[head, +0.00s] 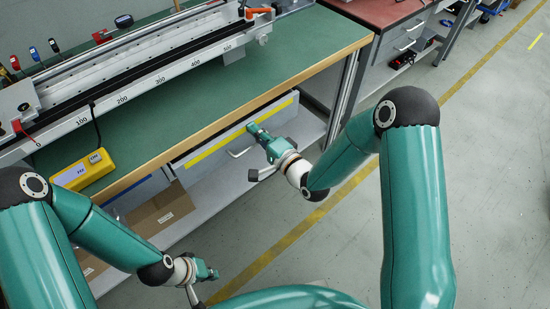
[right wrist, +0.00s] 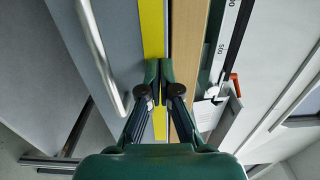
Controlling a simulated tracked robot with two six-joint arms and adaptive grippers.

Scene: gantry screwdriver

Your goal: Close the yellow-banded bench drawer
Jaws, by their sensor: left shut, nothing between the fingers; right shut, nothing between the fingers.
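The grey bench drawer has a yellow band (head: 212,148) along the top of its front, just below the bench's wooden edge. Its bar handle (head: 238,154) shows beside my right gripper, and also in the right wrist view (right wrist: 98,50). The front sits close to the bench edge; I cannot tell whether it is fully shut. My right gripper (head: 255,129) is shut and empty, its fingertips at the yellow band. In the right wrist view the closed fingertips (right wrist: 160,66) lie over the band (right wrist: 152,25) by a narrow dark gap; contact is unclear. My left gripper (head: 212,273) is shut and empty, low and away from the drawer.
The green bench top (head: 170,112) carries a long rail with a scale (head: 160,80) and a yellow control box (head: 84,169). A cardboard box (head: 158,217) is on the lower shelf. A red-topped bench (head: 385,12) stands behind right. The floor at right is clear.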

